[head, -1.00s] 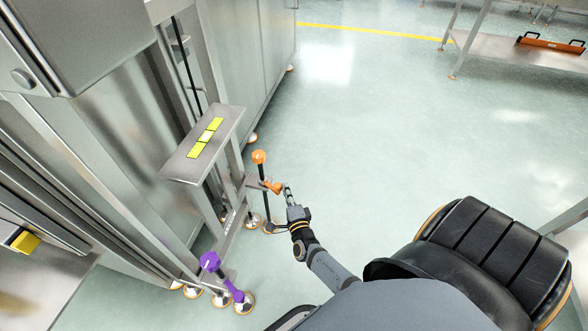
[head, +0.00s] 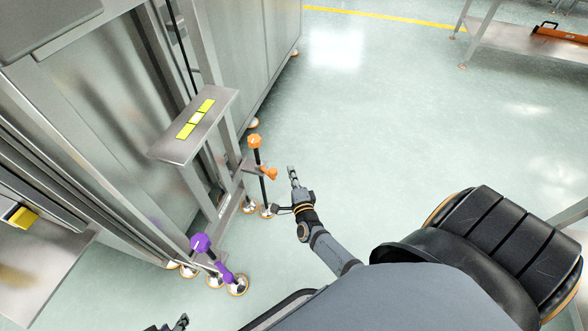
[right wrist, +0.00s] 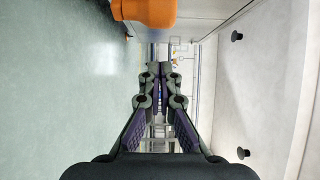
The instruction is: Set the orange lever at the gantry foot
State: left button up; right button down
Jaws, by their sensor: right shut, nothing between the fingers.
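The orange lever stands at the gantry foot in the head view, with a round orange knob (head: 254,141) on top of a dark rod and an orange joint (head: 269,174) at its lower right. My right gripper (head: 292,172) is shut and empty, just right of the orange joint, with a small gap between them. In the right wrist view its fingers (right wrist: 160,70) are together, and a blurred orange part (right wrist: 150,10) shows close by at the top edge. Only the tip of my left gripper (head: 181,322) shows at the bottom edge of the head view; its jaws are unclear.
A purple lever (head: 200,243) stands nearer, at lower left. A metal plate with a yellow level mark (head: 222,104) juts out above the orange lever. Steel cabinets (head: 110,90) fill the left. Open floor (head: 380,130) lies to the right.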

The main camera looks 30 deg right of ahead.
pick_arm(q)
jog(key=shift+s+a+r+g+p, duration=0.15)
jog(key=shift+s+r+g+p, duration=0.05)
jog(key=shift+r+g+p, duration=0.2)
jog(key=shift+s+a+r+g+p, duration=0.15)
jog(key=shift+r+g+p, duration=0.15)
jog(key=shift+r+p, duration=0.05)
pick_arm(e)
jog(key=a+v, duration=0.2)
jog(key=v, duration=0.7)
jog(key=shift+a, duration=0.2)
jog(key=shift+w, duration=0.1)
